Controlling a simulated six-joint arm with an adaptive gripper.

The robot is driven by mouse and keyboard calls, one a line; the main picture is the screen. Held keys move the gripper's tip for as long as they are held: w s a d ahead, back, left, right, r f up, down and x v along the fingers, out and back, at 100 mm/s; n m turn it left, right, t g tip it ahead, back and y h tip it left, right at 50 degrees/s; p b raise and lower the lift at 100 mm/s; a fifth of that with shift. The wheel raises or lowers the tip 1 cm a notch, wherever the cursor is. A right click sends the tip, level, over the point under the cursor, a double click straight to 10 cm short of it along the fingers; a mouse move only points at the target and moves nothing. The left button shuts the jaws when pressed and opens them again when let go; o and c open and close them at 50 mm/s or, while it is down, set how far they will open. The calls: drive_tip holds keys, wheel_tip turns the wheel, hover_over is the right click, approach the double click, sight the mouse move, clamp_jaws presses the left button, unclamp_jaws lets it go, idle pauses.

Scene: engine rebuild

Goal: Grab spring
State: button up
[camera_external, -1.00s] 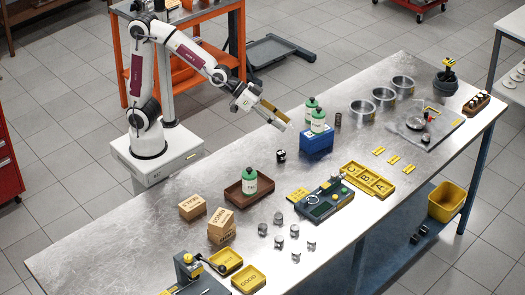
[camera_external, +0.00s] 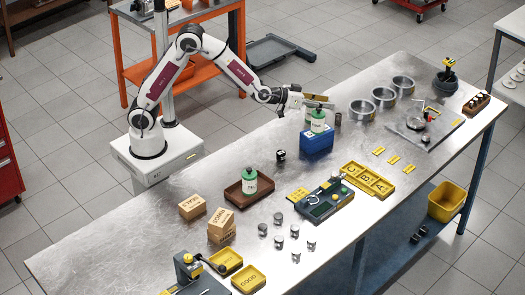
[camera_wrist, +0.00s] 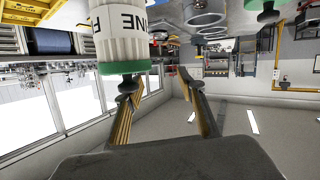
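No spring is plain to make out. A small dark upright cylinder (camera_external: 338,118) on the bench, right of the blue bin, may be the spring, but it is too small to tell. My gripper (camera_external: 326,101) is just left of and above it, level and pointing right, over the bottles in the blue bin. In the wrist view, my gripper (camera_wrist: 157,82) has its two gold-sided fingers apart, with nothing seen held between them. A white bottle with a green cap (camera_wrist: 122,35) is close beside the left finger in that picture, which appears upside down.
The blue bin (camera_external: 316,144) holds green-capped bottles (camera_external: 318,121), partly behind my gripper. Metal bowls (camera_external: 384,97) stand to the right. A black-and-white small part (camera_external: 281,155) lies left of the bin. The bench's left rear (camera_external: 150,215) is clear.

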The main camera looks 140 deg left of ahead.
drive_tip(key=s+a+f+g, duration=0.2)
drive_tip(key=s+a+f, duration=0.1)
drive_tip(key=a+f, duration=0.2)
drive_tip(key=g, duration=0.1)
approach(341, 115)
drive_tip(key=shift+w+a+f+n, duration=0.15)
drive_tip(key=shift+a+f+n, duration=0.15)
drive_tip(key=shift+f+n, duration=0.15)
drive_tip(key=shift+x, duration=1.3)
drive_tip(key=shift+r+x, duration=0.15)
drive_tip(key=shift+x, duration=1.15)
drive_tip(key=shift+r+x, duration=0.1)
drive_tip(key=shift+x, duration=1.2)
drive_tip(key=shift+a, duration=0.1)
clamp_jaws()
